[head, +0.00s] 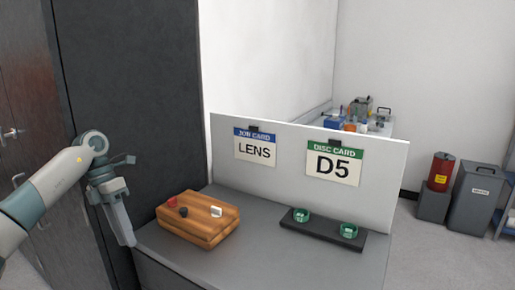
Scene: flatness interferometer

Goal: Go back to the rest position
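My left gripper (122,218) hangs pointing down at the left, beside the left edge of the grey bench (266,254). It is apart from everything on the bench, and I see nothing held in it. Its fingers are seen edge-on, so I cannot tell whether they are open or shut. A wooden block (199,222) on the bench carries a red, a black and a white small piece. A dark tray (323,231) to its right holds two green ring-like items. My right gripper is not in view.
A white panel (285,190) stands at the bench's back, with a LENS job card (255,150) and a D5 disc card (333,166). A dark partition (130,90) is behind my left arm.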

